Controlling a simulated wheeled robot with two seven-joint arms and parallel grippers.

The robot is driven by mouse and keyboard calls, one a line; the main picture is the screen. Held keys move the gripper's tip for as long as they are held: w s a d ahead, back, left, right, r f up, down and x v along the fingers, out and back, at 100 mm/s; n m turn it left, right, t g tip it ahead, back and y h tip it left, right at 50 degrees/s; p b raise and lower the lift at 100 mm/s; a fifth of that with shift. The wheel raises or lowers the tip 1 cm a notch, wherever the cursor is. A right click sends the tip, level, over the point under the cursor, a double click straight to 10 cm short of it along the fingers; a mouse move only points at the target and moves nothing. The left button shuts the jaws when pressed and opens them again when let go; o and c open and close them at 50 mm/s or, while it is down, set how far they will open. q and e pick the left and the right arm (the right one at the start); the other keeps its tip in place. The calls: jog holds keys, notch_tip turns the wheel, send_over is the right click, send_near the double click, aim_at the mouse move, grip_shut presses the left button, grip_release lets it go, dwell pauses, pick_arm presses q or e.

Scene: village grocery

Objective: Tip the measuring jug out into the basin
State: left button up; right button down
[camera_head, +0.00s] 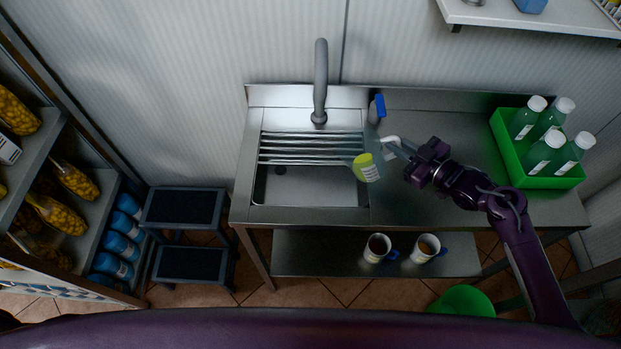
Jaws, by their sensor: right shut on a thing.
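The measuring jug (367,168) looks pale and see-through, with a yellow-green part bearing a white patch. It is over the right edge of the steel basin (300,186). My right gripper (396,149) reaches in from the right and is shut on the jug's right side, near a white part. The jug looks tilted, but its exact angle and its contents are hard to tell. The visible basin floor looks bare. My left gripper is not in view.
A grey tap (320,85) and metal rods (300,148) span the basin's back. A blue-topped bottle (378,107) stands behind the jug. A green crate (508,158) of bottles is at right. Two mugs (378,248) (426,248) sit on the lower shelf.

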aim_at(382, 141)
jog(key=a, duration=0.1)
jog(key=a+r+n+h+p, duration=0.1)
jog(key=a+n+p, duration=0.1)
jog(key=shift+s+a+r+h, duration=0.15)
jog(key=shift+s+r+h, duration=0.1)
jog(key=shift+r+h, duration=0.05)
jog(key=shift+s+a+r+n+g+h, duration=0.1)
jog(key=shift+a+n+g+h, duration=0.05)
jog(key=shift+a+n+h, duration=0.2)
jog(key=shift+s+a+r+n+g+h, duration=0.1)
jog(key=shift+a+n+g+h, duration=0.05)
jog(key=shift+a+n+h, duration=0.15)
jog(key=shift+s+a+r+n+h, duration=0.1)
jog(key=shift+a+r+n+h, duration=0.05)
jog(key=shift+a+n+h, duration=0.65)
jog(key=shift+a+r+b, duration=0.1)
jog(key=shift+a+b, duration=0.35)
jog(key=shift+b, duration=0.15)
jog(key=shift+s+a+n+h+b, duration=0.15)
jog(key=shift+a+n+h+b, duration=0.4)
jog(key=shift+b, duration=0.3)
jog(key=shift+a, duration=0.1)
